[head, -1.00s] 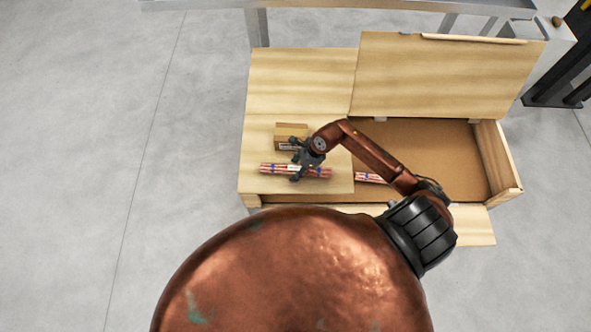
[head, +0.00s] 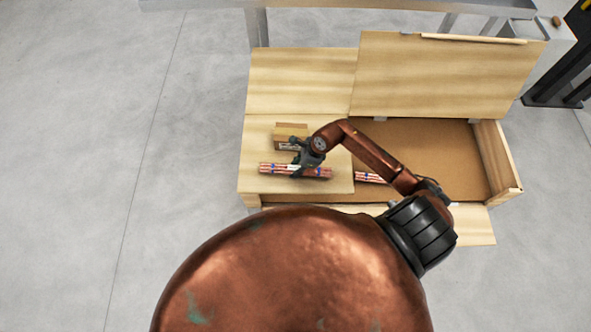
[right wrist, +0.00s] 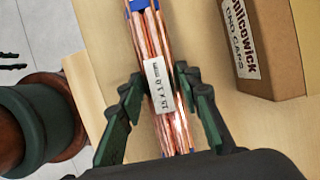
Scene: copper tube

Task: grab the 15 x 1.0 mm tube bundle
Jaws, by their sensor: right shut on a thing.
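The tube bundle (head: 271,169) lies on the wooden lid panel: copper tubes with blue bands. In the right wrist view, the bundle (right wrist: 147,40) carries a white label reading 15 x 1.0. My right gripper (head: 297,171) is over the bundle's middle. In the right wrist view, its green-black fingers (right wrist: 160,100) stand on both sides of the bundle at the label, and it is shut on the bundle. Dark prongs at the far left of the right wrist view look like my left gripper (right wrist: 12,62); its opening is unclear.
A cardboard box (head: 291,131), marked END CAPS in the right wrist view, stands just behind the bundle. Another bundle (head: 369,177) lies in the open wooden crate (head: 505,160), partly hidden by my right arm. A metal table edge runs along the back.

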